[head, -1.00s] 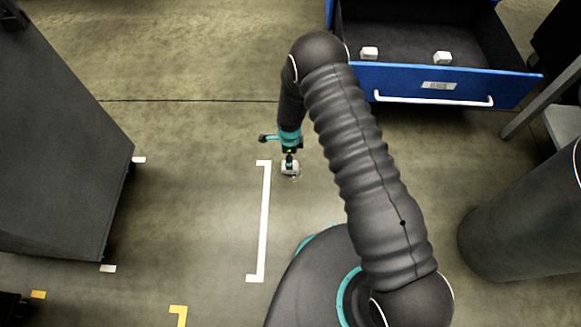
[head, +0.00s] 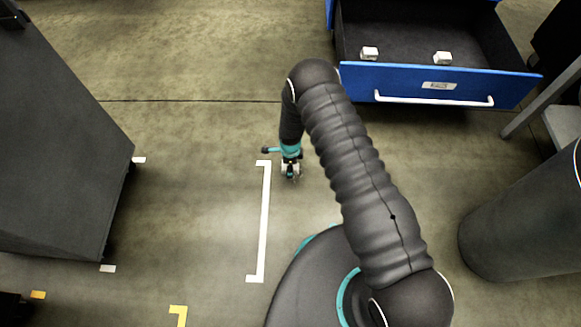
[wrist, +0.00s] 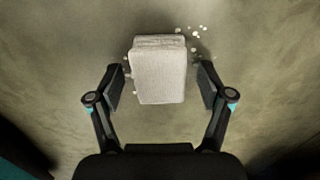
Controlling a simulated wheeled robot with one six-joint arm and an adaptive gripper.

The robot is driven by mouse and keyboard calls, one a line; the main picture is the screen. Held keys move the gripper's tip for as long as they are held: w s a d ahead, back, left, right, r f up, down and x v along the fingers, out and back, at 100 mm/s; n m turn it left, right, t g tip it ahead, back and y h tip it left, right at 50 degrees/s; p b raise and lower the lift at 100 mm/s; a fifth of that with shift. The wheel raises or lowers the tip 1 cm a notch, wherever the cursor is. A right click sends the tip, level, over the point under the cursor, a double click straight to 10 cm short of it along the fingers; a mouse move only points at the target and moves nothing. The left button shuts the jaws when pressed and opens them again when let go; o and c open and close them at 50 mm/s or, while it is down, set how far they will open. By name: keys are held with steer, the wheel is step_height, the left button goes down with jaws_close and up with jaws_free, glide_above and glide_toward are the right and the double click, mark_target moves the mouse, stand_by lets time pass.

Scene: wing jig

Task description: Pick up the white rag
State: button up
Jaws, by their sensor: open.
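The white rag (wrist: 159,75) is a folded, off-white block of cloth on the floor. In the wrist view it sits between the two open fingers of my gripper (wrist: 160,88), with a gap on each side. In the head view my gripper (head: 290,172) is low over the floor, just right of a white floor line. The rag shows there only as small pale bits (head: 284,168) behind the fingers, mostly hidden.
Small white crumbs (wrist: 195,31) lie beside the rag. An open blue drawer (head: 440,85) with two white pieces is at the upper right. A dark cabinet (head: 60,150) stands left and a dark cylinder (head: 520,215) right.

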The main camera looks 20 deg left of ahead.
steer(key=c, duration=1.3)
steer(key=shift+r, duration=0.5)
steer(key=shift+c, duration=0.2)
steer(key=r, duration=0.2)
steer(key=d+r, duration=0.1)
steer(key=shift+r, duration=0.35)
steer(key=d+r, duration=0.6)
steer(key=d, duration=0.4)
steer(key=shift+d+r, duration=0.15)
steer(key=shift+d, duration=0.25)
